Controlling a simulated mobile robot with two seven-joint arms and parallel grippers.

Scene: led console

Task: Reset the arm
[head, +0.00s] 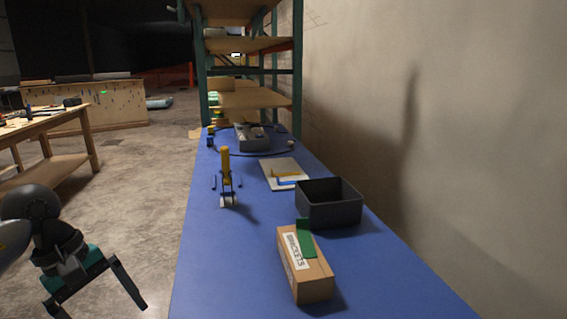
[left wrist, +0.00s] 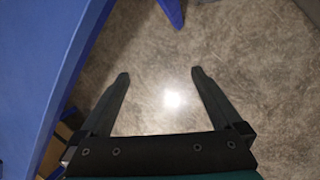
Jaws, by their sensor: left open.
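My left gripper (head: 98,299) is at the lower left of the head view, beside the blue table and over the concrete floor. Its two dark fingers are spread apart with nothing between them. The left wrist view shows the same open fingers (left wrist: 160,82) pointing over bare floor. My right gripper shows in neither view. The grey console (head: 251,138) sits at the far end of the blue table (head: 232,262), with dark cable around it.
A cardboard box (head: 311,280) labelled brackets, with a green piece (head: 305,239) on it, stands near the front. Behind it are a black bin (head: 329,208), a white board (head: 272,170) and a yellow-handled tool (head: 225,166). A shelf rack (head: 299,75) stands beyond the table; a wall lies right.

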